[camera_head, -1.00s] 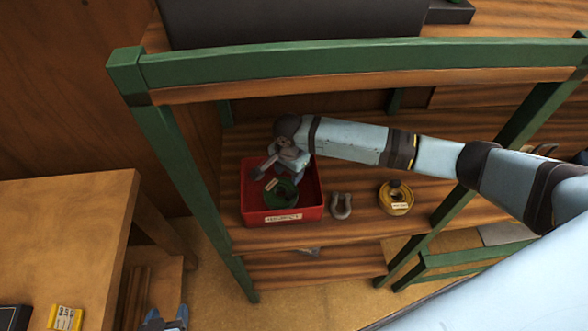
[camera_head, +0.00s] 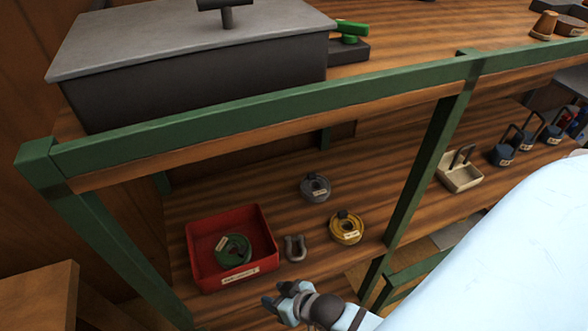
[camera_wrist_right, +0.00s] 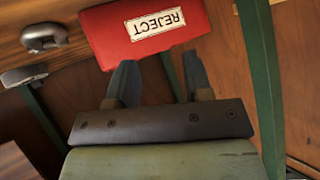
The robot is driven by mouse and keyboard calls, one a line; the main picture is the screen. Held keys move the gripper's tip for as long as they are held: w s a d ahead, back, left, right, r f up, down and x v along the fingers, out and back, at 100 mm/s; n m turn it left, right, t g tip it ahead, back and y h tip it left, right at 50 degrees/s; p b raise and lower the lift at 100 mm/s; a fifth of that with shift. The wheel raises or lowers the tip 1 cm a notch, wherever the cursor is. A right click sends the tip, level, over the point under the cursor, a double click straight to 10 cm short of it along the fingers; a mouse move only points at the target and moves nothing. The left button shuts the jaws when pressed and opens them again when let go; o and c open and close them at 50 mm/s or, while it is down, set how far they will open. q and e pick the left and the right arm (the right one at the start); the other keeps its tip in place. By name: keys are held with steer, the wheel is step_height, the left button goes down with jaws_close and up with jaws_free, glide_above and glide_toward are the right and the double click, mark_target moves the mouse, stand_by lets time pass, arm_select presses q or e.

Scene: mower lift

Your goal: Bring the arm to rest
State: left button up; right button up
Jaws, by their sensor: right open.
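My right gripper (camera_head: 277,296) is at the bottom middle of the head view, in front of the shelf's front edge and below the shackle. It is open and empty. Its two spread fingers also show in the right wrist view (camera_wrist_right: 159,62). They point toward the front wall of a red bin labelled REJECT (camera_wrist_right: 145,45), with a gap between. In the head view the red bin (camera_head: 205,282) stands on the lower shelf with a round green item (camera_head: 235,250) inside. My left gripper is not in view.
A grey shackle (camera_head: 295,248), a yellow round item (camera_head: 347,227) and a grey one (camera_head: 315,187) sit right of the bin. The green shelf frame (camera_head: 270,118) crosses above, with a post (camera_head: 425,170) on the right. A cream tray (camera_head: 459,176) stands beyond the post.

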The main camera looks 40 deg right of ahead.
steer(key=shift+n+h, duration=0.5)
steer(key=shift+n, duration=0.2)
steer(key=s+d, duration=0.3)
